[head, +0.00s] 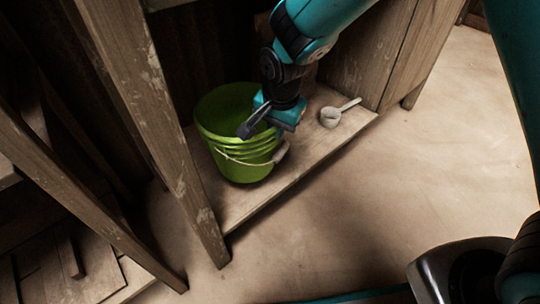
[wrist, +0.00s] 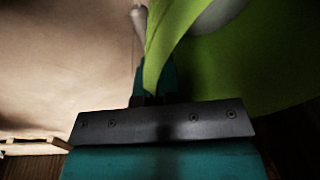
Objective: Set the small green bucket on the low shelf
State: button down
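The small green bucket (head: 240,160) is upright over the low wooden shelf (head: 305,165) in the head view. Its base appears to meet the boards, though I cannot tell whether a small gap remains. A wire handle with a pale grip hangs on its near side. My gripper (head: 264,121) is at the bucket's right rim. In the wrist view, the green rim and wall (wrist: 158,75) run down between the fingers of my gripper (wrist: 155,97), which looks shut on them. The bucket's far side and inside are partly hidden.
A white scoop or small ladle (head: 338,112) lies on the shelf right of the bucket. A wooden post (head: 165,140) stands close on the left, and a wooden panel (head: 375,50) rises behind the shelf. The floor in front is clear.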

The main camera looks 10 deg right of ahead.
notch_tip(320, 180, down, 6)
jog(key=b, duration=0.2)
jog(key=shift+r+b, duration=0.15)
jog(key=shift+b, duration=0.25)
jog(key=c, duration=1.7)
grip_release()
jog(key=shift+f, duration=0.2)
jog(key=shift+c, duration=0.2)
jog(key=o, duration=0.4)
